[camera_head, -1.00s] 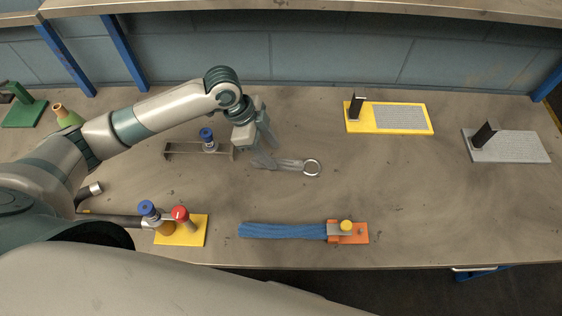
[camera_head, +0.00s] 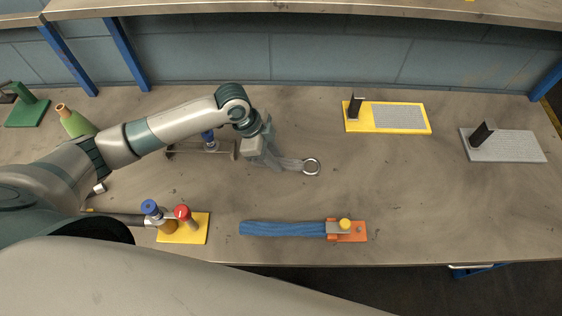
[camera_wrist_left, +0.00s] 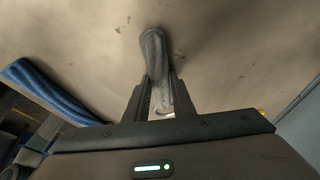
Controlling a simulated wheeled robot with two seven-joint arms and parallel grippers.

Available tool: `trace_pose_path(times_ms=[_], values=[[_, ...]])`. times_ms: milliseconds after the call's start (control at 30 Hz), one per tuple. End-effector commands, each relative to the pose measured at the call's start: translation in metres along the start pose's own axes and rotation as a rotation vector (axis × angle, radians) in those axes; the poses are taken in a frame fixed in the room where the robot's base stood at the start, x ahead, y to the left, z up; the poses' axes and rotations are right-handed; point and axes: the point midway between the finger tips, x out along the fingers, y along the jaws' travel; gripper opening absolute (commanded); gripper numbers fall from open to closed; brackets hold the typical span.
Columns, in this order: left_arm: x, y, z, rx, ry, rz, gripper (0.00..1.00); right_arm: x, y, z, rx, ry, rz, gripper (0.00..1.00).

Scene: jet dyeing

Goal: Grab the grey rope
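My right gripper is not in view.
A metal rack (camera_head: 225,155) with a blue-capped bottle (camera_head: 208,137) stands just left of the gripper. A blue rope (camera_head: 283,228) with an orange clamp base (camera_head: 352,237) lies in front. Yellow (camera_head: 419,129) and grey (camera_head: 512,149) boards stand right. The table's middle right is clear.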

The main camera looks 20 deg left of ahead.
Motion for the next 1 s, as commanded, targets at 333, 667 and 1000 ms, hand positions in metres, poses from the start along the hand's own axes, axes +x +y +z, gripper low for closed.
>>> trace_pose_path(times_ms=[333, 667, 1000], values=[[-0.001, 0.0, 0.0, 0.0, 0.001, 0.0, 0.0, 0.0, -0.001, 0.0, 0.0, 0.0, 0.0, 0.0], [-0.021, -0.001, -0.01, 0.003, 0.003, -0.003, 0.0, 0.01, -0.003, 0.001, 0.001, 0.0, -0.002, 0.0], [-0.044, 0.012, -0.068, 0.007, 0.007, -0.001, 0.0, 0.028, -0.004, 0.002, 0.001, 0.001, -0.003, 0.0]])
